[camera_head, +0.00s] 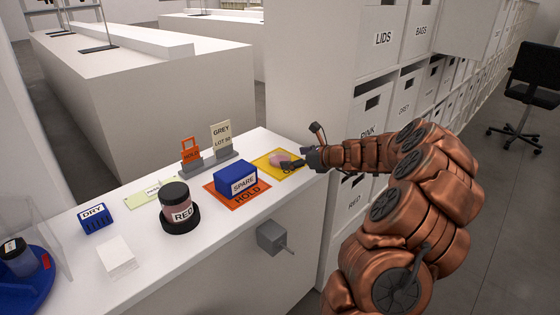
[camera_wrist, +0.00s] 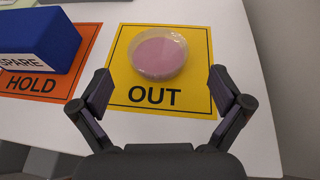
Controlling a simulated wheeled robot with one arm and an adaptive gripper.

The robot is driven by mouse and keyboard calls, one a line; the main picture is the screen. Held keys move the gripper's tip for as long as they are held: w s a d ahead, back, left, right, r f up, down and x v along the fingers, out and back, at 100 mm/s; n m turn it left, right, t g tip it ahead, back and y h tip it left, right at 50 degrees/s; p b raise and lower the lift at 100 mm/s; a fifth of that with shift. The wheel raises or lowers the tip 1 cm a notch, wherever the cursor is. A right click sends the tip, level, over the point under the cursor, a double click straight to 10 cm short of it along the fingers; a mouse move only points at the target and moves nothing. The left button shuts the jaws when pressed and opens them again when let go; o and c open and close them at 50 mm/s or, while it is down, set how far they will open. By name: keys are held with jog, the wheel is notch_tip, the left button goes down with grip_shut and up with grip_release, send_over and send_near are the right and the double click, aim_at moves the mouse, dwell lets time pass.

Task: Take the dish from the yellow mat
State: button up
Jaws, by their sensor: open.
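The dish (camera_wrist: 158,55) is a small round clear dish with pink content. It sits on the yellow mat (camera_wrist: 198,95), which is marked OUT. In the head view the dish (camera_head: 280,159) shows as a pink shape on the yellow mat (camera_head: 262,163) at the counter's far right end, partly hidden by my gripper. My gripper (camera_wrist: 165,95) is open and empty, with its fingers apart on either side of the mat's near part. The dish lies ahead of the fingertips, between their lines, and appears untouched.
A blue SPARE box (camera_head: 236,178) stands on the orange HOLD mat (camera_head: 218,194), left of the yellow mat. A sign stand (camera_head: 210,165) stands behind it. A RED jar (camera_head: 178,207) and a blue DRY block (camera_head: 95,218) are further left. The counter edge lies right of the yellow mat.

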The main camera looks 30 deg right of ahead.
aim_at(281, 157)
jog(key=x, duration=0.5)
jog(key=shift+a+r, duration=0.1)
jog(key=shift+r, duration=0.15)
jog(key=c, duration=1)
